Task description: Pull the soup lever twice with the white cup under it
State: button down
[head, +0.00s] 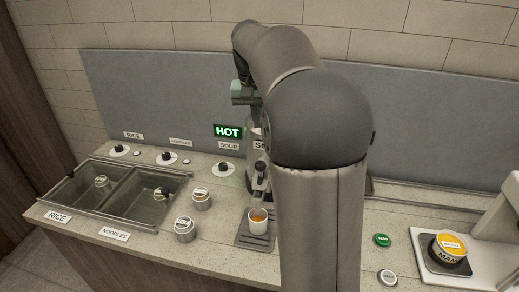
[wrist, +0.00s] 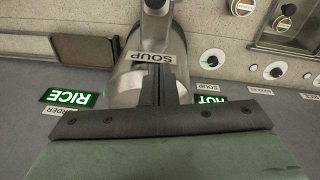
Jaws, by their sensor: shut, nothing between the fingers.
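The white cup (head: 258,222) stands upright under the spout of the soup dispenser (head: 255,150), with orange-brown liquid inside. It rests on a dark drip tray (head: 246,238). The metal dispenser also shows in the wrist view (wrist: 125,82), with a SOUP label. A dark tap part (head: 260,172) is above the cup; I cannot tell clearly which piece is the lever. My gripper (wrist: 160,68) is shut and empty, its fingers in front of the dispenser body. In the head view my arm hides the fingertips and part of the dispenser. The cup is not visible in the wrist view.
A green HOT sign (head: 228,131) is lit. The backsplash (head: 150,85) is close behind.

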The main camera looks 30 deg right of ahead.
aim_at(260, 169)
jog(key=f, duration=0.2)
jog(key=s+f+p, duration=0.1)
jog(key=f, duration=0.2)
jog(key=s+f, duration=0.1)
jog(key=f, duration=0.1)
jog(key=shift+a+f, duration=0.2)
jog(key=shift+a, duration=0.05)
jog(key=shift+s+a+f, duration=0.2)
jog(key=shift+s+f, duration=0.1)
jog(key=shift+s, duration=0.1)
